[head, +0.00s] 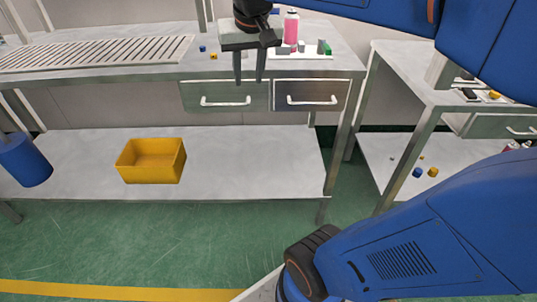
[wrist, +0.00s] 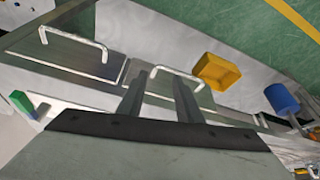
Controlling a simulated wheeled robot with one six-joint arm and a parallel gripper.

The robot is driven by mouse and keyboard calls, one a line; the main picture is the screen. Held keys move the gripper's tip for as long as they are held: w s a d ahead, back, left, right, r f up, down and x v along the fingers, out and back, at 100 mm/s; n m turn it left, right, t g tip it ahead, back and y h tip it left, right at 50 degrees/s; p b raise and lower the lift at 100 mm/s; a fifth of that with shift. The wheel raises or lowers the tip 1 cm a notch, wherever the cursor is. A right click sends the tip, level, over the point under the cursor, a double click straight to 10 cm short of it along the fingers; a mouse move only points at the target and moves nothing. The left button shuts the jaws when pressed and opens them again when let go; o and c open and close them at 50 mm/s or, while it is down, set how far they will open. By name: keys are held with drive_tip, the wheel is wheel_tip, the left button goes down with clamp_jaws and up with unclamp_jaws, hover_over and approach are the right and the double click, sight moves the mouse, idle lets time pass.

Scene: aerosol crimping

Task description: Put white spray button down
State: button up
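My gripper (head: 250,82) hangs in front of the front edge of the left workbench, above the drawers. Its two fingers are apart in the head view, with nothing visible between them. The wrist view also shows the fingers (wrist: 160,82) apart, with only the drawer fronts and a handle behind the gap. I cannot make out a white spray button for certain in either view. Small pale pieces (head: 301,46) sit on the bench beside the pink bottle (head: 291,27), too small to identify.
A green block (head: 324,48) and small blue (head: 202,48) and orange (head: 214,56) pieces lie on the bench. Two drawers with handles (head: 226,102) are below. The lower shelf holds a yellow bin (head: 150,172); a blue container (head: 24,160) stands at far left.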

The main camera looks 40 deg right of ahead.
drive_tip(key=s+a+f+n, duration=0.2)
drive_tip(key=s+f, duration=0.5)
drive_tip(key=s+a+f+n+y, duration=0.1)
drive_tip(key=s+a+f+n, duration=0.1)
drive_tip(key=s+f, duration=0.6)
drive_tip(key=shift+s+a+f+t+y, duration=0.15)
drive_tip(key=shift+a+f+t+y, duration=0.1)
drive_tip(key=shift+a+t+y, duration=0.1)
